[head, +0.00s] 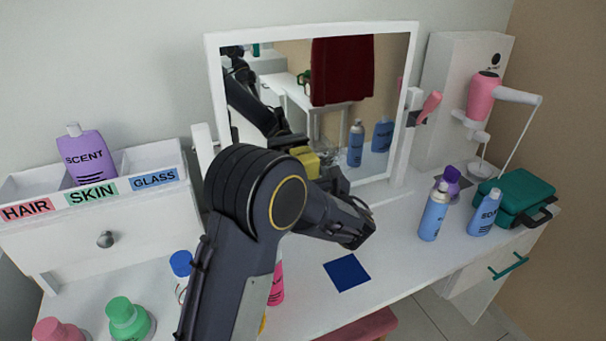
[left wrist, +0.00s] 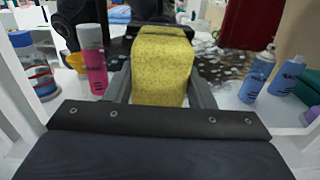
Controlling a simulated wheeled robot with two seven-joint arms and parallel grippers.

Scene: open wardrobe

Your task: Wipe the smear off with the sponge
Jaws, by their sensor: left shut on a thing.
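My left gripper (left wrist: 160,88) is shut on a yellow sponge (left wrist: 162,65), held at the mirror. In the head view, yellow (head: 308,162) shows just above my left arm; I cannot tell how much of it is reflection. My arm hides most of the gripper there. The smear (left wrist: 215,68) is a patch of pale speckles on the mirror glass, right of and partly behind the sponge. It also shows faintly in the head view (head: 331,152). Whether the sponge touches the glass is unclear. My right gripper is not in view.
The white-framed mirror (head: 212,75) stands on the white table. A blue cloth (head: 347,272) lies in front. Blue bottles (head: 434,212) and a green case (head: 517,192) stand right. A labelled organiser (head: 95,235) and green bottle (head: 128,318) are left. A pink dryer (head: 484,92) hangs right.

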